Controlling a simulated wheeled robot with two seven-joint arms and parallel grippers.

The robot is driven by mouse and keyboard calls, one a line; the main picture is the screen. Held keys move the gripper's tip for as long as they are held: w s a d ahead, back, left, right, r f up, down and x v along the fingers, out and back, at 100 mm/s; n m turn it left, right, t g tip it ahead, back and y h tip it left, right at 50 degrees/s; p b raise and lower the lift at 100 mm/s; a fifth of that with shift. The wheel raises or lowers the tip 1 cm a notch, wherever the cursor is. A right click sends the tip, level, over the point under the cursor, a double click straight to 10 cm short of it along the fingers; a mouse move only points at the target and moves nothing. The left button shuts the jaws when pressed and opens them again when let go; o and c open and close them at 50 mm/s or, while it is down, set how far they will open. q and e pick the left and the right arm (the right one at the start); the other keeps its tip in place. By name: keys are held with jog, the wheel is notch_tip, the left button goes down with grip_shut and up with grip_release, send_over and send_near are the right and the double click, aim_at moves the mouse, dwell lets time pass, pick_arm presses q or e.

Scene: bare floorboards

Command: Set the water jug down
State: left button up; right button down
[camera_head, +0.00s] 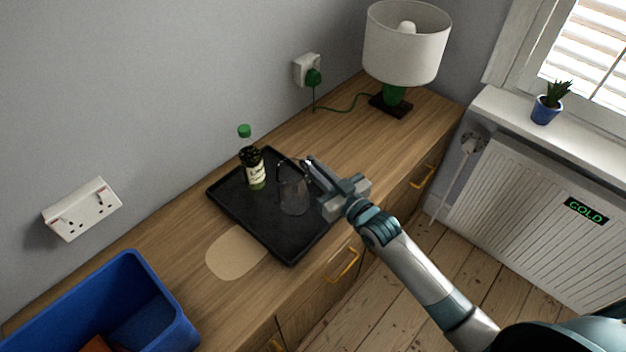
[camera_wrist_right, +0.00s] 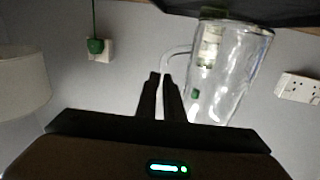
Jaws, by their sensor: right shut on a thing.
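The water jug (camera_head: 294,194) is clear glass and appears upright over the black tray (camera_head: 287,248). It also shows in the right wrist view (camera_wrist_right: 232,75), where the picture is upside down. My right gripper (camera_head: 309,166) is shut on the jug's handle (camera_wrist_right: 175,54), with its fingers (camera_wrist_right: 160,92) close together there. The jug's base is close to the tray; I cannot tell if it touches. My left gripper is out of view.
A dark bottle with a green cap (camera_head: 253,167) stands on the tray, left of the jug. A pale round patch (camera_head: 234,252) lies beside the tray. A blue crate (camera_head: 120,290) is at lower left, and a lamp (camera_head: 405,45) at the back right. The wooden top (camera_head: 325,128) between tray and lamp is mostly clear.

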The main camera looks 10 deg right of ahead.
jog(key=shift+r, duration=0.1)
notch_tip(320, 180, down, 4)
jog(key=b, duration=0.4)
dwell(0.5)
jog(key=c, duration=1.9)
grip_release()
jog(key=shift+f, duration=0.2)
jog(key=shift+o, duration=0.2)
